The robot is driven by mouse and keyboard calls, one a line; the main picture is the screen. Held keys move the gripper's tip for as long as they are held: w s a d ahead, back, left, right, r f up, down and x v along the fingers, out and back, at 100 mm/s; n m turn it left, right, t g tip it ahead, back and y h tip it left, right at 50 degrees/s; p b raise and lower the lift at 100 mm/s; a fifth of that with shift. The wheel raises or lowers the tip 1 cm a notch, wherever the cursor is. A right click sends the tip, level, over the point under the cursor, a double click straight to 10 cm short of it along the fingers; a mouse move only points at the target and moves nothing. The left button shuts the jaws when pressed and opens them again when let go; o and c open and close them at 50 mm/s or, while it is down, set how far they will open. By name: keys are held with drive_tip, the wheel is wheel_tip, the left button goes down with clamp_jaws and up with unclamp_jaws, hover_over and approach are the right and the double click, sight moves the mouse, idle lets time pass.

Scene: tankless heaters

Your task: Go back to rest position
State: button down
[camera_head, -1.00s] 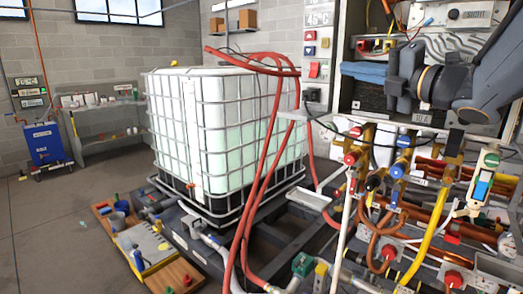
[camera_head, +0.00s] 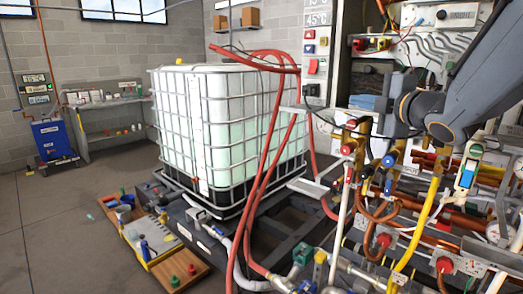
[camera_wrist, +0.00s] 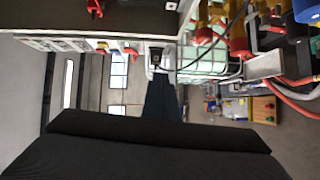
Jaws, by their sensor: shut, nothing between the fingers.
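My arm (camera_head: 455,95) reaches in from the upper right of the head view, bent in front of the pipework. A dark block (camera_head: 392,105) at its near end hangs in front of the shelf and valves. In the wrist view my gripper (camera_wrist: 160,82) shows as a dark narrow shape rising from a wide black body. It is shut with nothing held. The fingertips point toward the windows and the caged tank in that sideways view.
A caged white tank (camera_head: 230,125) stands on a dark frame, with red hoses (camera_head: 262,170) over its front. Copper pipes and valves (camera_head: 385,205) crowd the right, close below my arm. A blue unit (camera_head: 50,140) stands far left.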

drive_tip(key=s+d+f+m+g+h, duration=0.1)
drive_tip(key=s+f+m+g+h, duration=0.25)
drive_tip(key=f+m, duration=0.55)
drive_tip(key=s+f+m+g+h, duration=0.2)
drive_tip(key=s+f+m+g, duration=0.15)
drive_tip(key=f, duration=1.05)
drive_tip(key=s+a+f+m+g, duration=0.3)
drive_tip(key=s+f, duration=0.3)
drive_tip(key=s, duration=0.3)
drive_tip(key=s+a+f+m+g, duration=0.3)
drive_tip(key=s+f+m+g, duration=0.2)
drive_tip(key=s, duration=0.4)
drive_tip(key=shift+a+f+g+y, duration=0.3)
drive_tip(key=shift+a+f+y, duration=0.05)
drive_tip(key=shift+f, duration=0.1)
